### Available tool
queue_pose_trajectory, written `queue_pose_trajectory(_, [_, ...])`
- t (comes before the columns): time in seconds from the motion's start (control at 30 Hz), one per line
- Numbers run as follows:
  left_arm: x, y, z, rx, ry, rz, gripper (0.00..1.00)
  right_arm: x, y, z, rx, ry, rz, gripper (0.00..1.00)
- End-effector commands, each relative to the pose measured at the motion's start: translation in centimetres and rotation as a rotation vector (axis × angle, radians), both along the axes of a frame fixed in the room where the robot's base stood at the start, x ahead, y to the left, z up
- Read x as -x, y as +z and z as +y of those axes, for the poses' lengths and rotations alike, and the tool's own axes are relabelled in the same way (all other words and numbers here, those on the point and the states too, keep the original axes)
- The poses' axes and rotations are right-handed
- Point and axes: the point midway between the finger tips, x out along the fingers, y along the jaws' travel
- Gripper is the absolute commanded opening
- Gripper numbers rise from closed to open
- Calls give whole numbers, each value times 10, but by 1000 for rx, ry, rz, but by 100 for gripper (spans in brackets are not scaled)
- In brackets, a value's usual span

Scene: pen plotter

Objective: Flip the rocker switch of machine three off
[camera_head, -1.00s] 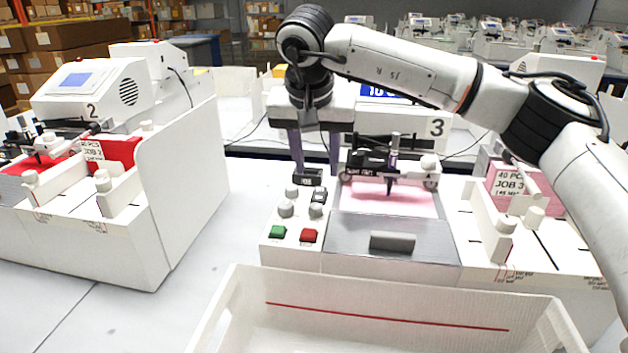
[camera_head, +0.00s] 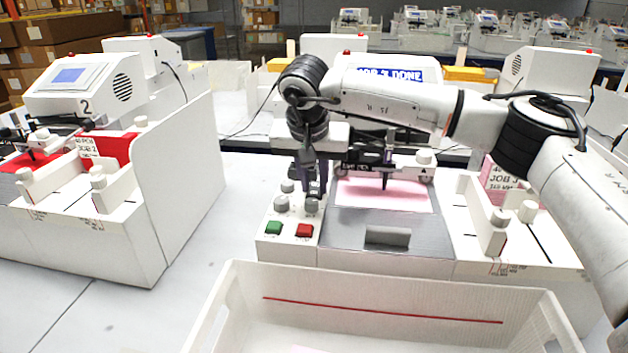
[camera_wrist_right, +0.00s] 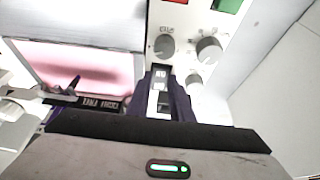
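Machine three (camera_head: 390,235) stands in the middle of the head view. Its screen (camera_head: 390,75) reads "JOB 3 DONE". My right gripper (camera_head: 314,190) points down over the back of its control panel and hides most of the small dark switches there. In the right wrist view a small dark rocker switch (camera_wrist_right: 160,78) with white marks shows between the purple fingers (camera_wrist_right: 163,105). The fingers stand apart with a gap; contact with the switch cannot be told. Which side of the rocker is pressed is unclear. My left gripper is not in view.
Grey knobs (camera_head: 282,204), a green button (camera_head: 273,228) and a red button (camera_head: 304,231) are close by on the panel. The pen carriage (camera_head: 386,165) is to the right. A white crate (camera_head: 380,275) stands in front, and machine two (camera_head: 85,88) is at the left.

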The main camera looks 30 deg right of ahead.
Motion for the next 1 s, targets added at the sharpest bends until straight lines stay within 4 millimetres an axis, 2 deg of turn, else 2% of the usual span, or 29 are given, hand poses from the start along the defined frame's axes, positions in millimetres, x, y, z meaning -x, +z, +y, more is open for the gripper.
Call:
queue_pose_trajectory(0.17, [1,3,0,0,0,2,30,0,2,0,-3,-2,6,0])
queue_pose_trajectory(0.37, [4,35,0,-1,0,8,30,-3,11,-3,-60,-5,83,0])
queue_pose_trajectory(0.5, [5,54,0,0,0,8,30,-7,9,-5,-123,-6,166,0])
queue_pose_trajectory(1.0, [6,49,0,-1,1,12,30,-10,4,-7,-199,1,262,0])
